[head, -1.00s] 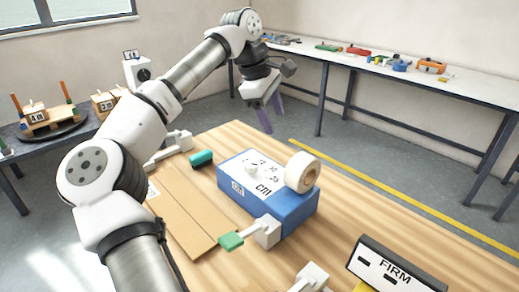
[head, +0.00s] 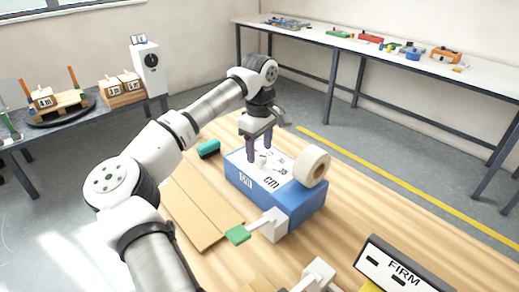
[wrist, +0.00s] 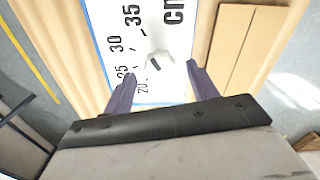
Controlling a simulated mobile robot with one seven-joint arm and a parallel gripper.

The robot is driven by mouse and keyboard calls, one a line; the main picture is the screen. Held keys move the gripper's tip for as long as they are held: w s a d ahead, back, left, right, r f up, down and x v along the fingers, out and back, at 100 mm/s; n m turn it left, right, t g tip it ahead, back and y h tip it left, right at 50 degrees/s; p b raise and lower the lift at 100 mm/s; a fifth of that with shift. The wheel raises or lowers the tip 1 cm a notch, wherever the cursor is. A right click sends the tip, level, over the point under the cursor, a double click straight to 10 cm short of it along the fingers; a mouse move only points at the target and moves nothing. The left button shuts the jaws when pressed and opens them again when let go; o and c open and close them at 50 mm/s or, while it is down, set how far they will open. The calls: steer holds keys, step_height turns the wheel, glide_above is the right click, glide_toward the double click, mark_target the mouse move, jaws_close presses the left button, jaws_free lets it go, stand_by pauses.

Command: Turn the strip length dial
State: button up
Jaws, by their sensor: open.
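The strip length dial is a small white knob on the white scale face of a blue box (head: 300,208). In the wrist view the dial (wrist: 157,62) shows a dark pointer mark, with the numbers 20, 25, 30 and 35 and "cm" around it. My gripper (head: 259,154) points down over the scale face. Its purple fingers are open and apart, and the wrist view shows the fingertips (wrist: 161,73) to either side of the dial's near side. I cannot tell whether they touch it. In the head view the fingers partly hide the dial.
A cream tape roll (head: 312,166) stands on the box's right end. A green-tipped lever (head: 238,234) sticks out at its front. Brown boards (head: 190,215) lie to the left, a teal block (head: 208,149) behind them. A FIRM sign box (head: 400,268) stands front right.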

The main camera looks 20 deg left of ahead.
steer(key=shift+f, duration=0.95)
steer(key=c, duration=1)
steer(key=shift+n, duration=0.3)
steer(key=n+b, duration=0.1)
steer(key=n, duration=0.2)
steer(key=shift+n, duration=0.3)
steer(key=shift+n+b, duration=0.5)
steer(key=shift+n, duration=1.3)
